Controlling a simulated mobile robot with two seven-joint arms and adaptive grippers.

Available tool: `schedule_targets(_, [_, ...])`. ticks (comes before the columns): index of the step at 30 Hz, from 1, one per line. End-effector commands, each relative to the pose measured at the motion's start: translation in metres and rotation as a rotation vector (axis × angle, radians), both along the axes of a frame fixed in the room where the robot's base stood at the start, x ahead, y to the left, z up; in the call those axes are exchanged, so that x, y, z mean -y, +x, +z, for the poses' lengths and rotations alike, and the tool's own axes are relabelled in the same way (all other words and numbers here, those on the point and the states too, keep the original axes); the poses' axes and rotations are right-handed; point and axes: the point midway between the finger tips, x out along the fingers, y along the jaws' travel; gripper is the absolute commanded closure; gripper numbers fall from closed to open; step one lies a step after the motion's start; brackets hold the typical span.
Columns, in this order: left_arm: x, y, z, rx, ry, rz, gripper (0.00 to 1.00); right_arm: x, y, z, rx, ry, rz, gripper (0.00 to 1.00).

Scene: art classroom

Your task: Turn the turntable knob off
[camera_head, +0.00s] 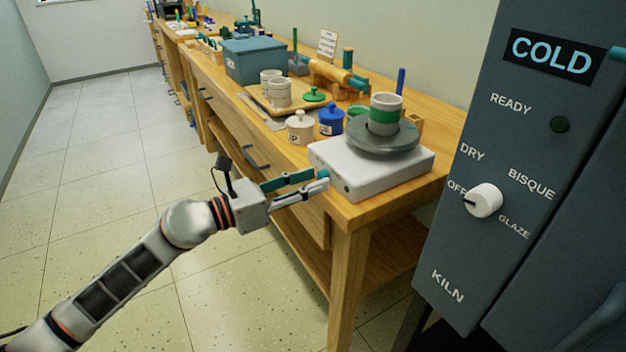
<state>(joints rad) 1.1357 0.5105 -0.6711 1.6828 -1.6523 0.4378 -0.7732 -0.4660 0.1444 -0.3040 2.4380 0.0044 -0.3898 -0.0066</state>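The turntable is a white box (390,180) at the near end of the wooden bench. A grey disc (378,146) on top bears a grey cup with a green band (385,113). My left gripper (320,178) reaches in from the left, with its fingertips at the left front face of the box. The fingertips hide most of the knob area, and I cannot tell whether they touch or grip the knob or which way it points. A small dark green light (347,188) shows on the same face. My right gripper is not in view.
The kiln panel (470,150) stands close on the right, with its own white knob (484,200) and a COLD display (553,55). Lidded jars (300,127), a tray (262,103) and a blue-grey box (253,62) stand behind the turntable. The floor at left is clear.

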Motion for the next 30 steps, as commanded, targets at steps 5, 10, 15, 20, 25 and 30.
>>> schedule_targets(5, [-0.028, -0.020, -0.002, -0.002, 0.003, 0.002, 0.67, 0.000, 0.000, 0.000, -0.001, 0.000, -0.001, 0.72])
schedule_targets(10, [-0.056, -0.041, -0.002, -0.003, 0.001, 0.000, 0.67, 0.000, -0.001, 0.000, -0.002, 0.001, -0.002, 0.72])
schedule_targets(15, [-0.077, -0.056, -0.001, -0.002, 0.001, 0.001, 0.67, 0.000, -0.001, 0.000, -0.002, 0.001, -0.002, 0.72])
schedule_targets(20, [-0.087, -0.063, 0.000, -0.001, 0.001, 0.000, 0.67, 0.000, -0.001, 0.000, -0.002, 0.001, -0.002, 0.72])
schedule_targets(25, [-0.088, -0.065, 0.000, 0.000, 0.001, -0.001, 0.67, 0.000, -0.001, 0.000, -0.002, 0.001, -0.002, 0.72])
schedule_targets(30, [-0.088, -0.065, 0.000, 0.000, 0.000, -0.001, 0.67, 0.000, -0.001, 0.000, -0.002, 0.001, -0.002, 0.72])
